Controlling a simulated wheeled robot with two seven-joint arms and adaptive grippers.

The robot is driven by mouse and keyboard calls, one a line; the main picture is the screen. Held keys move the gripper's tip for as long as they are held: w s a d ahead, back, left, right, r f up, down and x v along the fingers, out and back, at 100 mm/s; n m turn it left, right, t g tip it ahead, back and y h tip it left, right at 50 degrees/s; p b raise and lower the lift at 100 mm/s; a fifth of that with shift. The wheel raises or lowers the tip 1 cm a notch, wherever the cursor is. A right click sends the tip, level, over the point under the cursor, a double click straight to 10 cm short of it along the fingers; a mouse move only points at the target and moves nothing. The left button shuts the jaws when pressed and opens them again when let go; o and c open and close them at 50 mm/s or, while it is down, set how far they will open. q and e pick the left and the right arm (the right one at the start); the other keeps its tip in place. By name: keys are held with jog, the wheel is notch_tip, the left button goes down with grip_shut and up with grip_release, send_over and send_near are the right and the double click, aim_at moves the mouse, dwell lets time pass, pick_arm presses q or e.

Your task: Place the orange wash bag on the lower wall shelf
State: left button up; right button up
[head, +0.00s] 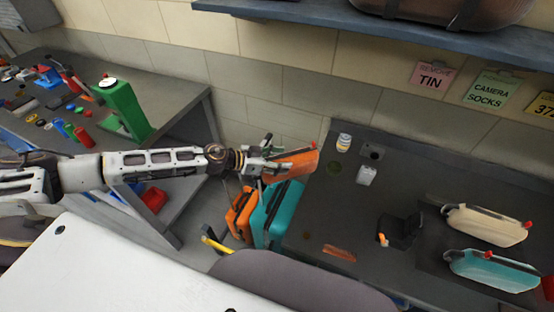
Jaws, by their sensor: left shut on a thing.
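My left gripper (265,164) reaches in from the left and is shut on the orange wash bag (296,163). The bag is tilted and held in the air near the left edge of the dark bench. The fingers hide its left end. A blue-grey wall shelf (320,15) runs along the top of the head view, above and to the right of the bag. I cannot tell from this view whether it is the lower one. My right gripper is not in view.
The dark bench (310,225) holds a small jar (343,142), a white box (366,175), a cream case (485,226) and a teal case (495,271). A brown bag (440,8) sits on the shelf. Teal (275,218) and orange (241,213) suitcases stand below the gripper.

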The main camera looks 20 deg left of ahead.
pick_arm(q)
jog(key=shift+d+n, duration=0.2)
jog(key=shift+n, duration=0.1)
jog(key=shift+d+f+n+t+y, duration=0.2)
jog(key=shift+f+n+t+y, duration=0.2)
jog(key=shift+t+y, duration=0.1)
jog(key=shift+d+f+n+y, duration=0.2)
jog(key=shift+n+y, duration=0.1)
jog(key=shift+n, duration=0.1)
